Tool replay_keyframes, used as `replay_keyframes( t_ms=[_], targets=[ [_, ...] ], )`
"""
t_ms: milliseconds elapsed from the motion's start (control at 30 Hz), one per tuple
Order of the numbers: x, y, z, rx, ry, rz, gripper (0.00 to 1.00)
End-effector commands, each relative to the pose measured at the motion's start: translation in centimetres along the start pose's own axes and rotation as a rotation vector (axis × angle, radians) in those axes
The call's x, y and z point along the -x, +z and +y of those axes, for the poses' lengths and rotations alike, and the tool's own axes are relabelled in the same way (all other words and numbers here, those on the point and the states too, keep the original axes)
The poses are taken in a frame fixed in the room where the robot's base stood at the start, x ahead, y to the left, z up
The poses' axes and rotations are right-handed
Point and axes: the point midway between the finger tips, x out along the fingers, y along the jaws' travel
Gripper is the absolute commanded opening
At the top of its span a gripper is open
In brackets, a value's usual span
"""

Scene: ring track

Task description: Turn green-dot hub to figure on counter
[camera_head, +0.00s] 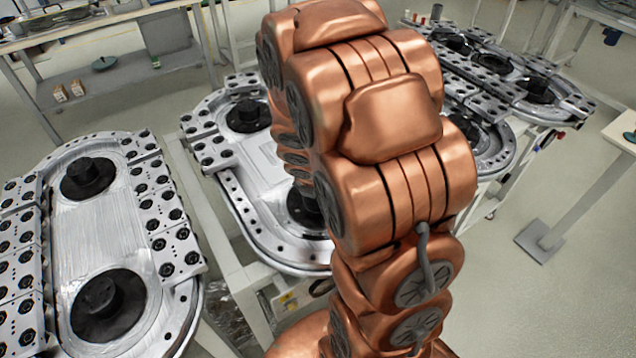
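Three ring tracks stand ahead of me with black round hubs on them. The left track (120,225) carries a far hub (88,178) and a near hub (108,303). The middle track (262,158) has a far hub (248,115) and a near hub partly hidden behind my copper arm. The right track also carries dark hubs, one (540,90) near its right end. I cannot make out a green dot on any hub, nor a readable counter. My arm fills the centre of the view. My gripper is hidden or outside the frame.
A workbench with a lower shelf (120,72) stands at the back left, with small boxes (68,92) on it. A stand (570,215) is at the right edge. Open floor (530,300) shows at the lower right. A narrow gap separates the left and middle tracks.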

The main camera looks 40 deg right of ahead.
Motion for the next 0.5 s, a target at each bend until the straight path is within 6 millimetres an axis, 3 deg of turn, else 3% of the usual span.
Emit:
replay_keyframes(
  t_ms=[500],
  targets=[
    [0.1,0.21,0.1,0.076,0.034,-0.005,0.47]
  ],
)
